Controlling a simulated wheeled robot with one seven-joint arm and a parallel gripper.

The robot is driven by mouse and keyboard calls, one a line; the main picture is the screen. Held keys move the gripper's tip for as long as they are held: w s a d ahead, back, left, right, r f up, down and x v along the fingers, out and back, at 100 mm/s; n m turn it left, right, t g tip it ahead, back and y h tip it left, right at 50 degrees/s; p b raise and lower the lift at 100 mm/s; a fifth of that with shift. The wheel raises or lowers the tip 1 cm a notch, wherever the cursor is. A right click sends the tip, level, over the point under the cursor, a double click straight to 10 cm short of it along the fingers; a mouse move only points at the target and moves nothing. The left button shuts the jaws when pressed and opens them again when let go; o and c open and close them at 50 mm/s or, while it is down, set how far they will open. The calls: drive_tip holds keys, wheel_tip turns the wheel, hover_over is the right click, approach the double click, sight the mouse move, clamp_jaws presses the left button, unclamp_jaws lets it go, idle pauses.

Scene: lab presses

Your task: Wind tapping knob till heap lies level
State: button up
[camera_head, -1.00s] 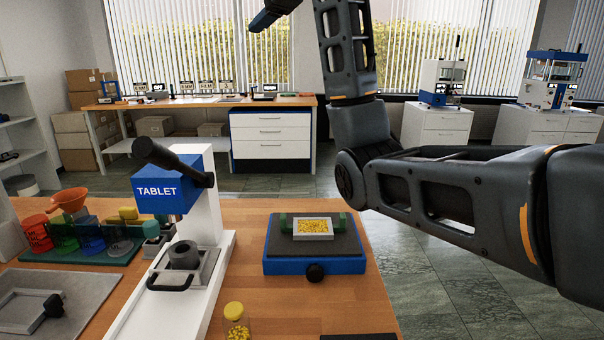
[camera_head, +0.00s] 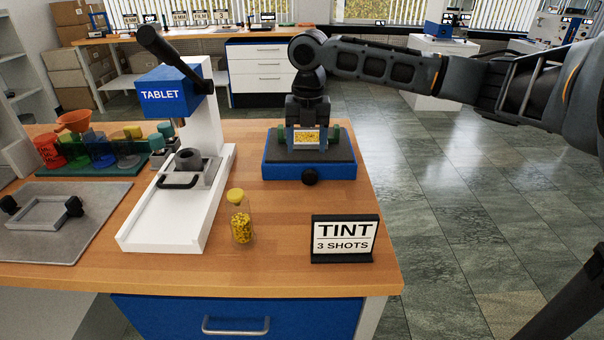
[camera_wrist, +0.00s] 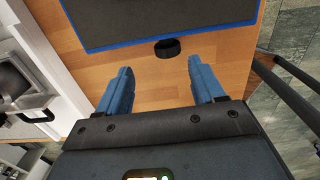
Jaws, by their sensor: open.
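The tapping unit is a blue base with a dark top plate (camera_head: 335,168); its blue edge also shows in the wrist view (camera_wrist: 220,27). A round black knob (camera_head: 310,176) sits on its front side. On the plate, a pale-framed tray of yellow granules (camera_head: 309,136) stands between green blocks (camera_head: 337,133). The heap's surface is too small and partly covered to judge for level. My gripper (camera_head: 306,146) is open and empty, overlapping the tray in the head view. In the wrist view the knob (camera_wrist: 167,48) lies just beyond and between my fingertips (camera_wrist: 160,68), untouched.
A white tablet press (camera_head: 178,215) with a long black lever stands left of the unit. A yellow-capped jar (camera_head: 241,220) and a "TINT 3 SHOTS" sign (camera_head: 345,240) stand in front. Coloured cups (camera_head: 100,150) and a grey mat (camera_head: 90,235) lie farther left. Floor is clear at right.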

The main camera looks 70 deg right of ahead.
sight(310, 171)
drive_tip(key=shift+s+a+f, duration=0.1)
drive_tip(key=shift+s+f, duration=0.5)
drive_tip(key=shift+f, duration=0.3)
drive_tip(key=shift+f+p, duration=0.3)
drive_tip(key=shift+f, duration=3.25)
drive_tip(key=shift+c, duration=0.5)
drive_tip(key=c, duration=0.9)
